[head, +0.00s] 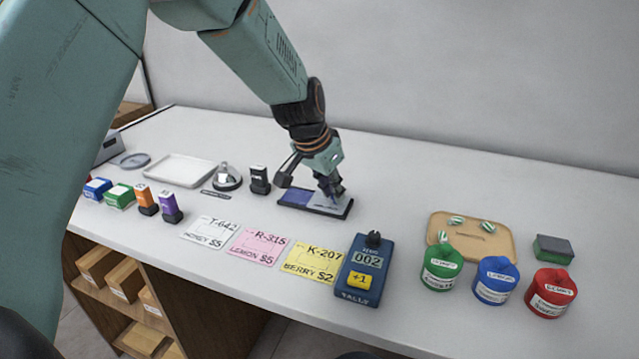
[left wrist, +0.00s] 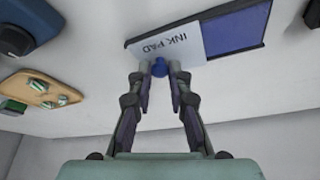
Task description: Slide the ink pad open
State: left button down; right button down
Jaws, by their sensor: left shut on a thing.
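The ink pad (head: 295,197) lies on the white counter in the middle of the head view, a dark flat case with a blue-violet pad bare at its left part. Its pale lid (left wrist: 170,44), lettered "INK PAD", covers the other part in the left wrist view, where the bare blue pad (left wrist: 237,28) also shows. My left gripper (head: 331,196) is at the lid. In the left wrist view my left gripper (left wrist: 160,72) is shut on the lid's round blue knob (left wrist: 159,67). My right gripper is not in view.
Price cards (head: 257,244) and a blue tally counter (head: 364,270) lie in front of the pad. A bell (head: 227,177), a black stamp (head: 260,180) and a white tray (head: 180,170) stand to its left. A wooden board (head: 470,232) and several coloured jars (head: 496,281) stand to the right.

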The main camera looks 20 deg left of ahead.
pick_arm(q)
jog(key=shift+w+a+r, duration=0.1)
jog(key=shift+w+r, duration=0.1)
jog(key=c, duration=1.7)
grip_release()
jog(key=o, duration=0.5)
jog(key=shift+f, duration=0.2)
jog(key=shift+s+r, duration=0.1)
jog(key=v, duration=1.2)
jog(key=shift+s, duration=0.1)
